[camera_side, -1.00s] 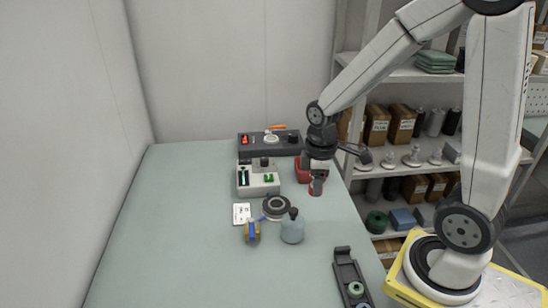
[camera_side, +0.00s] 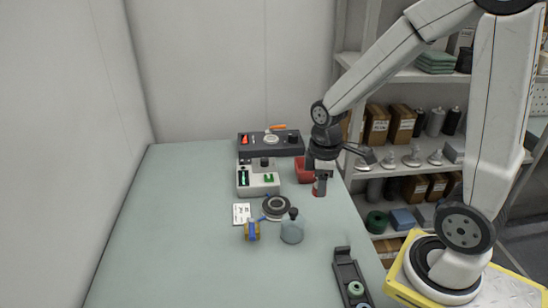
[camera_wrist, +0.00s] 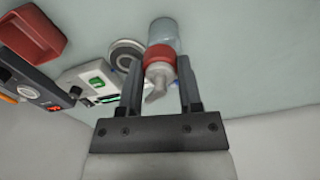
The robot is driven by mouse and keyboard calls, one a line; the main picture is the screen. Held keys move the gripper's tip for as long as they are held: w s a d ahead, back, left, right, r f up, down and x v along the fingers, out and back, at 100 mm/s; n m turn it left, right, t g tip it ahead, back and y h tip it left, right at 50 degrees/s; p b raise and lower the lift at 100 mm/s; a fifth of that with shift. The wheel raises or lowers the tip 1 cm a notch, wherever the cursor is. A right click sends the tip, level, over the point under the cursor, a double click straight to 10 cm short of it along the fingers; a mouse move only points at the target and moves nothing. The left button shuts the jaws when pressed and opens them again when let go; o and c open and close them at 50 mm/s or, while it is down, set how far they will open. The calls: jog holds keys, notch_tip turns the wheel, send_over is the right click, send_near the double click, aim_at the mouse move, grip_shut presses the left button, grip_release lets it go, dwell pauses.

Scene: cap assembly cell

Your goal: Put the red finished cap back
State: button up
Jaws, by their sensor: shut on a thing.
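My gripper (camera_wrist: 161,92) is shut on the red cap (camera_wrist: 158,58), which sits between the two dark fingers in the wrist view. A pale, pointed tip shows on the near side of the cap. In the side view my gripper (camera_side: 320,184) hangs low near the right edge of the table, just right of and in front of the red bin (camera_side: 303,172). Only a little red of the cap shows there beside the dark finger. Whether the cap touches the table is hard to tell. The red bin also shows at the upper left in the wrist view (camera_wrist: 32,35).
A dark panel (camera_side: 258,148) and a white fixture with green marks (camera_side: 258,188) stand left of the bin. The left table is clear.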

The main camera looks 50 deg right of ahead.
jog(key=shift+w+d+f, duration=0.25)
jog(key=shift+w+d, duration=0.1)
jog(key=shift+d, duration=0.1)
send_over(320, 203)
notch_tip(320, 203, down, 6)
jog(key=shift+f, duration=0.2)
jog(key=shift+f, duration=0.1)
jog(key=shift+f, duration=3.2)
jog(key=shift+a+f, duration=0.1)
jog(key=shift+f, duration=0.6)
jog(key=o, duration=0.9)
